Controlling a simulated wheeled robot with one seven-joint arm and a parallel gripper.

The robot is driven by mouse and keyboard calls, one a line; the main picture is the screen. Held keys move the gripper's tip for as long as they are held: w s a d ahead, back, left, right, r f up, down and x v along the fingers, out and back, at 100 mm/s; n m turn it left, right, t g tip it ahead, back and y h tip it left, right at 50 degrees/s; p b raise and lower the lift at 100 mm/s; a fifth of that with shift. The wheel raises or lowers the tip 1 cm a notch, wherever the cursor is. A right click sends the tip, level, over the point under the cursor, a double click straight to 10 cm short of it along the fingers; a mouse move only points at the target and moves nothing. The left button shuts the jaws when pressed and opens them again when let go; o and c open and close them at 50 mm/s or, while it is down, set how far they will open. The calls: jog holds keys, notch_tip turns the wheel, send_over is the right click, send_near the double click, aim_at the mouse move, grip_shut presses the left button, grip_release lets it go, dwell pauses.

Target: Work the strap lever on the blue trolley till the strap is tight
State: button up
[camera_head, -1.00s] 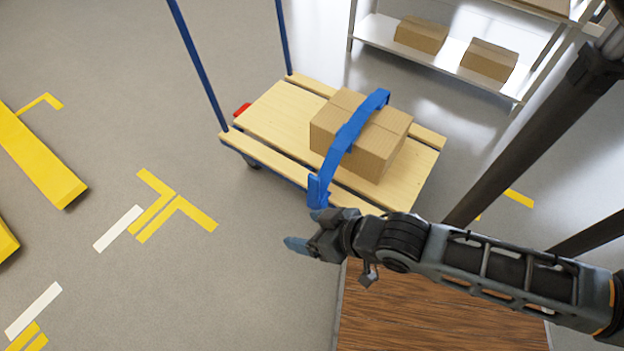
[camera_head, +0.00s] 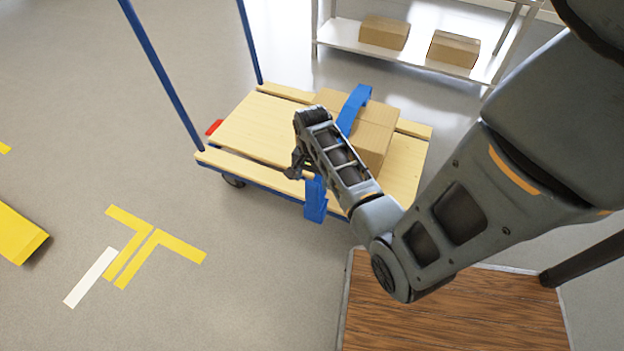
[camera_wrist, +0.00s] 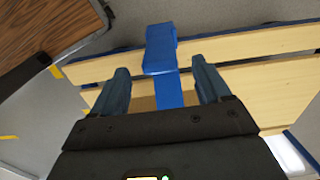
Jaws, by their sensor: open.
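The blue trolley (camera_head: 250,130) has a slatted wooden deck and carries a cardboard box (camera_head: 376,140). A blue strap (camera_head: 354,105) runs over the box, partly hidden by my arm. At the deck's near edge is a blue strap lever (camera_head: 315,202), which hangs at the side. In the wrist view, the lever (camera_wrist: 160,48) lies just beyond my fingertips, with the strap (camera_wrist: 168,92) between the fingers. My gripper (camera_head: 298,170) is open above the near deck edge; its two fingers also show in the wrist view (camera_wrist: 160,72). I cannot tell whether it touches anything.
A wooden-topped surface (camera_head: 450,310) is close in front of the trolley at lower right. A white shelf (camera_head: 410,55) with boxes stands behind. The trolley's blue handle posts (camera_head: 160,75) rise at left. The floor (camera_head: 260,280) at lower left is open, with yellow and white markings.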

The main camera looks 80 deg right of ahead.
aim_at(312, 192)
notch_tip(312, 192, down, 8)
jog(key=shift+r+b, duration=0.2)
jog(key=shift+b, duration=1.05)
jog(key=shift+c, duration=0.2)
jog(key=c, duration=1.2)
jog(key=shift+a+f+h, duration=0.15)
jog(key=shift+a+h, duration=0.25)
jog(key=shift+a, duration=0.2)
jog(key=shift+w+a+f+g+h+b, duration=0.4)
jog(key=shift+a+f+h+b, duration=0.7)
jog(key=shift+h+b, duration=0.7)
jog(key=shift+w+a+f+g+h+b, duration=0.2)
jog(key=shift+a+f+g+h+b, duration=0.25)
jog(key=shift+a+f+h+b, duration=1.35)
jog(key=shift+w+a+f+g+h+b, duration=0.4)
jog(key=shift+h+b, duration=0.7)
jog(key=shift+b, duration=1.45)
jog(key=shift+s+r, duration=0.1)
jog(key=shift+r, duration=0.2)
